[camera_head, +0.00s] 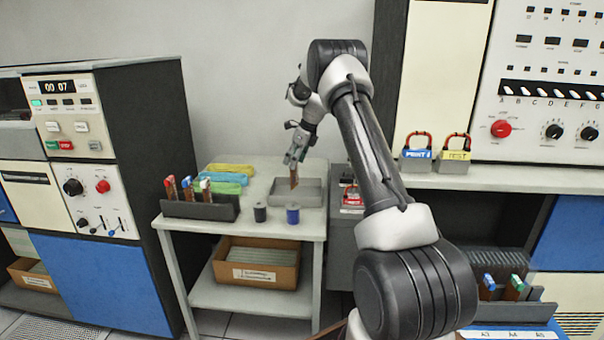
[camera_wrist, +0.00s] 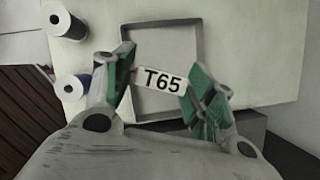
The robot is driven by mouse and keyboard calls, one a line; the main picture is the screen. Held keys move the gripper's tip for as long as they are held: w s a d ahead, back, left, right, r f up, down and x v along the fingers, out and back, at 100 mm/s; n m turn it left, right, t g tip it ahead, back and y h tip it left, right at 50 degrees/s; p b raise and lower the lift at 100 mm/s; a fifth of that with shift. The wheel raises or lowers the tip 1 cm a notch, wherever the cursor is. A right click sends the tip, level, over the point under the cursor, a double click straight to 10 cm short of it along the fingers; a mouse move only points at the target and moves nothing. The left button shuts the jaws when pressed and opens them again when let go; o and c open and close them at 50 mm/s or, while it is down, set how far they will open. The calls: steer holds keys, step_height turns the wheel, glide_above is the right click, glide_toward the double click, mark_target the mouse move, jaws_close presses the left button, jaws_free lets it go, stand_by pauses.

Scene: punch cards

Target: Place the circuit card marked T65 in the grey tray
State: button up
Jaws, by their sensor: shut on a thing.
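My gripper (camera_head: 294,160) is shut on the circuit card marked T65 (camera_head: 294,178), which hangs down brown and upright over the grey tray (camera_head: 312,200). In the wrist view the white T65 label (camera_wrist: 162,82) shows between the green-padded fingers of my gripper (camera_wrist: 160,85). The grey tray (camera_wrist: 198,60) lies beyond the card in that view, and the part of its floor that shows is empty. I cannot tell whether the card's lower edge touches the tray floor.
A dark rack (camera_head: 200,210) with several cards stands on the table's left front. Two spools, black (camera_head: 260,212) and blue (camera_head: 293,214), stand before the tray. Colored bundles (camera_head: 226,178) lie at the back left. A cardboard box (camera_head: 256,262) sits on the lower shelf.

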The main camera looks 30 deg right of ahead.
mark_target(296, 169)
steer(key=f, duration=0.4)
steer(key=shift+s+d+f, duration=0.1)
steer(key=shift+d, duration=0.25)
steer(key=shift+f, duration=0.3)
steer(key=shift+a+f, duration=0.1)
steer(key=shift+f, duration=0.05)
steer(key=o, duration=1.1)
